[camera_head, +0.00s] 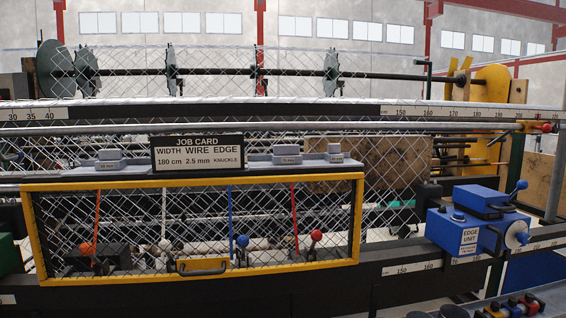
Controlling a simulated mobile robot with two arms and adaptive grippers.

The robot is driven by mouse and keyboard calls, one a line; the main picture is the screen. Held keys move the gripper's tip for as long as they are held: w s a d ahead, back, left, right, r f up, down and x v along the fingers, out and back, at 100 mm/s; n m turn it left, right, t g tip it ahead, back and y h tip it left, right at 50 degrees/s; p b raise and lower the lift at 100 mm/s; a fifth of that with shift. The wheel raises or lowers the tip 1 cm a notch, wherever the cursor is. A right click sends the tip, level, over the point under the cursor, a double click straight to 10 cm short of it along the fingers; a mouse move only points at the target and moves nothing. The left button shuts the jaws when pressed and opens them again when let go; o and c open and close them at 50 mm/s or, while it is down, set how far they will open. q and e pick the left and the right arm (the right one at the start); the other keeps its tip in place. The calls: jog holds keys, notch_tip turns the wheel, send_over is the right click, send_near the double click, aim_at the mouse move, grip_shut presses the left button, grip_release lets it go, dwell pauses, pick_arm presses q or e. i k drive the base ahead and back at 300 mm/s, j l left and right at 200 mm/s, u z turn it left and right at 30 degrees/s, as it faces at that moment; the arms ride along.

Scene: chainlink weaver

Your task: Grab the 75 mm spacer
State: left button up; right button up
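Several grey spacer blocks sit on a narrow grey ledge (220,174) behind the yellow-framed guard. Left of the job card is a stacked group of grey blocks (108,160). Right of the card are a wider grey block group (287,155) and a smaller grey block group (334,153). Their small labels are too blurred to read, so I cannot tell which is the 75 mm spacer. Neither of my grippers shows in the head view.
The job card (197,154) stands upright between the block groups. The yellow-framed mesh guard (358,215), with its handle (202,267), is in front below. A blue edge unit (470,225) is at right. Chain-link mesh and a long pipe (300,126) run behind the ledge.

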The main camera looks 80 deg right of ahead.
aim_at(282, 154)
jog(key=z, duration=2.5)
